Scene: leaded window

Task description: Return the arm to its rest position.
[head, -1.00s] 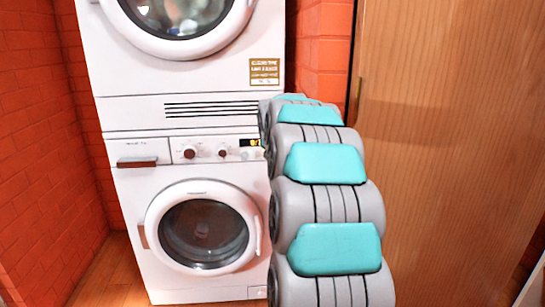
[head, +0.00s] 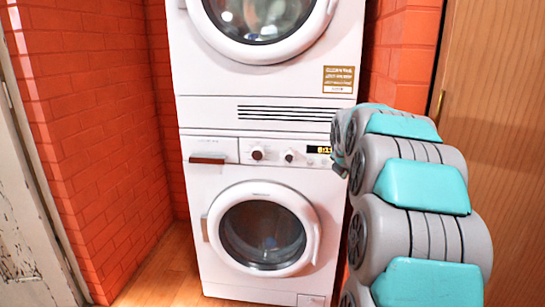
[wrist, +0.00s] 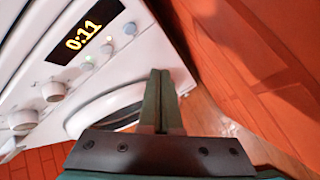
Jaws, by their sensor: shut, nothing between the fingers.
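My arm rises along the right side of the head view as grey segments with teal covers. It bends toward the front of the stacked white machines. My gripper (wrist: 158,98) shows in the wrist view with its two dark green fingers together and nothing between them. It points past the right side of the lower machine's front, toward the wooden floor. The fingertips are not clearly seen in the head view. I cannot tell whether any part of the arm touches the machine.
The lower machine (head: 200,240) has a closed round door and a lit display, reading 0:11 in the wrist view. The upper machine (head: 215,85) sits on it. Orange brick walls (head: 90,110) flank them. A wooden panel (head: 505,130) stands right, a worn white door (head: 25,200) left. Floor (head: 160,275) shows front left.

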